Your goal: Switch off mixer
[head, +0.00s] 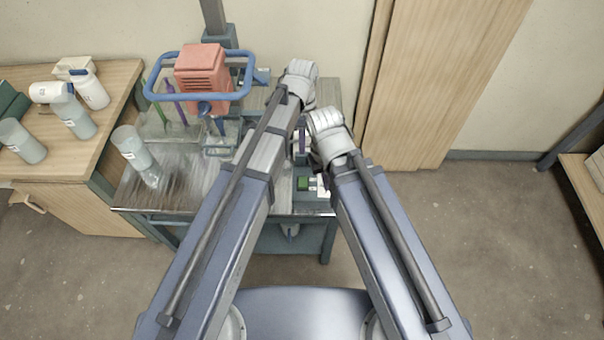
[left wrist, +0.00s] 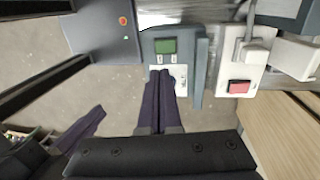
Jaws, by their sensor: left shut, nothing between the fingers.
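The mixer's orange motor (head: 203,68) stands inside a blue ring handle at the back left of the bench in the head view. A grey control box with a green button (left wrist: 165,46) shows in the left wrist view, and the green part also shows in the head view (head: 303,183). Below the button is a white panel (left wrist: 178,74) with small marks. My left gripper (left wrist: 160,73) is shut and empty, its purple tips over or at this panel; contact cannot be told. My right gripper's fingers are hidden in the head view; purple parts at lower left in the left wrist view may be theirs.
A white box with a red button (left wrist: 240,86) sits right of the grey box, and a dark box with an orange button (left wrist: 124,20) is at upper left. Open floor lies right.

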